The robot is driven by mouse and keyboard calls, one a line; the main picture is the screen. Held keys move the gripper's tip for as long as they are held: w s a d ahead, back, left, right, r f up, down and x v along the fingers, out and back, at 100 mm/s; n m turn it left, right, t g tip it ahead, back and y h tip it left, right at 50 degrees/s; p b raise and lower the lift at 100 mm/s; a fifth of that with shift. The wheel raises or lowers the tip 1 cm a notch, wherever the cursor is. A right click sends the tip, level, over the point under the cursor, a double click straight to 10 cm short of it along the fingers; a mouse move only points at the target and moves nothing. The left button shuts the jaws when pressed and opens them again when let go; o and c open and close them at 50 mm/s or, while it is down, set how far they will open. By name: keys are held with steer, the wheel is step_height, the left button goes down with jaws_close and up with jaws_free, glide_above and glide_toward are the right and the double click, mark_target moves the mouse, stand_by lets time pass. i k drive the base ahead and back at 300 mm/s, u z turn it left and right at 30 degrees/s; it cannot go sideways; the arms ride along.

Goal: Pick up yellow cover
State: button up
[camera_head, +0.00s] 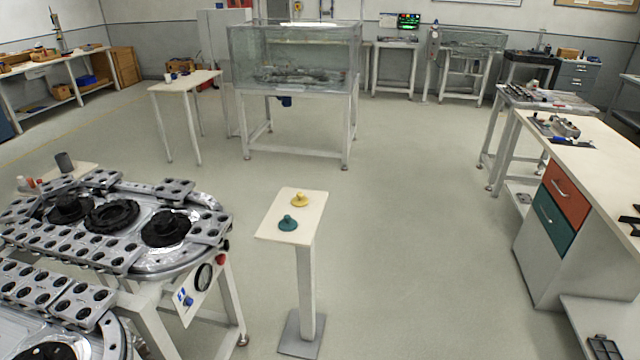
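A small yellow cover (299,199) with a knob on top sits on the white top of a narrow pedestal stand (268,231). A teal cover (288,223) of similar shape sits just in front of it on the same top, a little to the left. Both appear upright and nothing touches the yellow cover from above. My gripper is not in view.
A ring track (130,262) with grey carriers stands at the left, close to the pedestal. A glass tank (295,55) on a frame stands behind. A workbench (590,160) with drawers is at the right. Open floor (420,220) lies between pedestal and workbench.

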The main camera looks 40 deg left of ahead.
mark_target(299, 201)
steer(key=u, duration=0.45)
steer(key=i, duration=1.2)
steer(key=u, duration=1.7)
steer(key=i, duration=0.6)
steer(key=u, duration=0.55)
